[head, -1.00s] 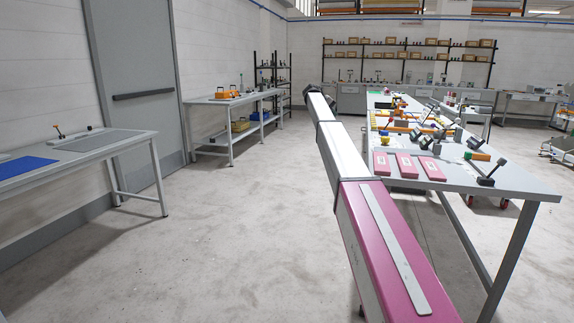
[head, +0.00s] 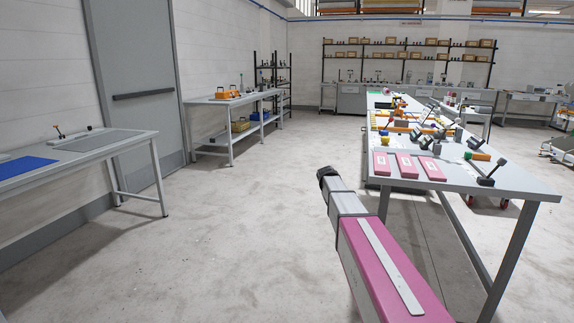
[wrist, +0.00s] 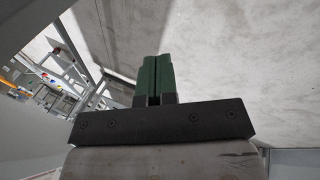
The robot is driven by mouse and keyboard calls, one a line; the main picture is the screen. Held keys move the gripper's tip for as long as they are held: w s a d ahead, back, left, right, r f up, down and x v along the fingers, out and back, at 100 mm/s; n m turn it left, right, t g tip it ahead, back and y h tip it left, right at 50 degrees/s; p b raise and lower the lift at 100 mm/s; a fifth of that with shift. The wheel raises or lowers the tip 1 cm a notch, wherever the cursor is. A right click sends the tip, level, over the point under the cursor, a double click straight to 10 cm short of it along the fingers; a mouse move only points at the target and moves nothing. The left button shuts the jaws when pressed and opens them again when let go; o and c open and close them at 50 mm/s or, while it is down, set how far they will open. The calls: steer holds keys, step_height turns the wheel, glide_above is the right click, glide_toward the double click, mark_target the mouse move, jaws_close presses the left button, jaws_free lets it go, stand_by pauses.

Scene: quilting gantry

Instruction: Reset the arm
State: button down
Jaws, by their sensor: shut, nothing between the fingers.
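My gripper (wrist: 156,78) shows in the wrist view with its two green fingers together and nothing between them. Behind the fingers there is bare pale floor. In the head view my arm, pink and grey, reaches forward from the lower right and looks short. Its dark far end stands over open floor, left of the long workbench and apart from it. The fingers cannot be made out in the head view.
The long workbench (head: 462,182) on the right carries pink blocks (head: 406,166) and several tools. A bench (head: 108,147) with a blue mat (head: 24,166) stands at the left, and another bench (head: 240,98) by the wall. The floor (head: 235,230) between is clear.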

steer(key=s+a+f+y, duration=0.1)
steer(key=s+f, duration=0.3)
steer(key=s, duration=0.7)
steer(key=s+a+f+m+g+y, duration=0.1)
steer(key=s+f, duration=0.3)
steer(key=s, duration=0.7)
steer(key=s+a+f+y, duration=0.2)
steer(key=s+f, duration=0.2)
steer(key=s, duration=0.8)
steer(key=shift+m+g, duration=0.3)
steer(key=shift+m, duration=0.1)
